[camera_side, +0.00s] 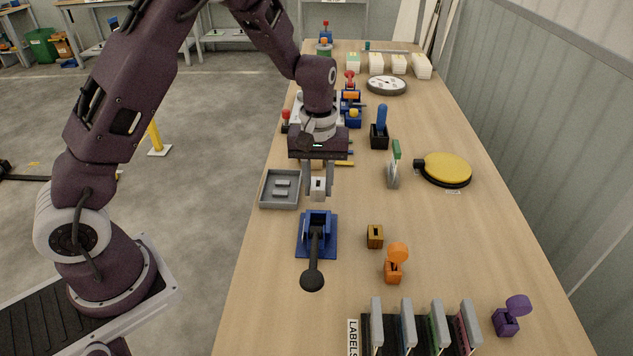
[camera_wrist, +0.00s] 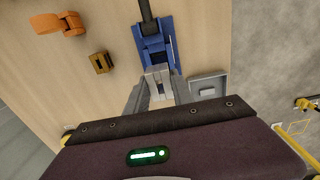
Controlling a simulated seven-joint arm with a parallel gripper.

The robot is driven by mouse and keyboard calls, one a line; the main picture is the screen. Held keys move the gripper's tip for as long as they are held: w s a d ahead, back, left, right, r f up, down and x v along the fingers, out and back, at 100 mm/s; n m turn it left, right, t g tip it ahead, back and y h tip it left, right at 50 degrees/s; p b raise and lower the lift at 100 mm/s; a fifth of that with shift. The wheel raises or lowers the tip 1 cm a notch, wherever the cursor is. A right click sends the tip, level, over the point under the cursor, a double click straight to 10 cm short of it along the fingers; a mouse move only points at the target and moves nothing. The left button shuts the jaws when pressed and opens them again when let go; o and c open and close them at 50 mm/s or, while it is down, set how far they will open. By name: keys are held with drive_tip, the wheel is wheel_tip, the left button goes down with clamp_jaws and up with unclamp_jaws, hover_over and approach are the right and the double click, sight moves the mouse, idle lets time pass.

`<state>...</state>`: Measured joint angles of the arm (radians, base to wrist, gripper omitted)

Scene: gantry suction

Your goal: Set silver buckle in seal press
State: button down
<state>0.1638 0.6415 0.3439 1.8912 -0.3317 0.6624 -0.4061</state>
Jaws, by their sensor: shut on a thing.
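My gripper (camera_side: 318,192) points down and is shut on the silver buckle (camera_side: 318,185), a small light block with a dark slot. The blue seal press (camera_side: 304,246) stands on the table just below and nearer the side camera; its black lever (camera_side: 313,272) reaches toward that camera. The buckle is held above the far end of the press, apart from it as far as I can tell. In the wrist view the buckle (camera_wrist: 158,76) sits between the fingers, overlapping the near end of the press (camera_wrist: 152,43), part of which it hides.
A brass-coloured slotted block (camera_side: 375,237) and an orange stamp (camera_side: 394,272) stand right of the press. A label rack (camera_side: 375,320) is at the near edge. Table between press and rack is clear.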

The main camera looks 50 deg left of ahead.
drive_tip(key=shift+f, duration=2.7)
drive_tip(key=shift+f, duration=1.35)
drive_tip(key=c, duration=1)
unclamp_jaws()
drive_tip(key=shift+r, duration=3.55)
drive_tip(key=s+d+r+m+t+h, duration=0.1)
drive_tip(key=s+d+r+m, duration=0.1)
drive_tip(key=s+r, duration=0.5)
drive_tip(key=s+d+r+m+t, duration=0.1)
drive_tip(key=s+r+m+t, duration=0.15)
drive_tip(key=r, duration=0.75)
drive_tip(key=s+r+m, duration=0.1)
drive_tip(key=s, duration=0.4)
drive_tip(key=s+r+m+t, duration=0.1)
drive_tip(key=s+m, duration=0.1)
drive_tip(key=s, duration=0.3)
drive_tip(key=s+r+m+t+y, duration=0.1)
drive_tip(key=s, duration=0.4)
drive_tip(key=shift+s+r+m, duration=0.25)
drive_tip(key=shift+s+r, duration=0.1)
drive_tip(key=shift+s, duration=0.05)
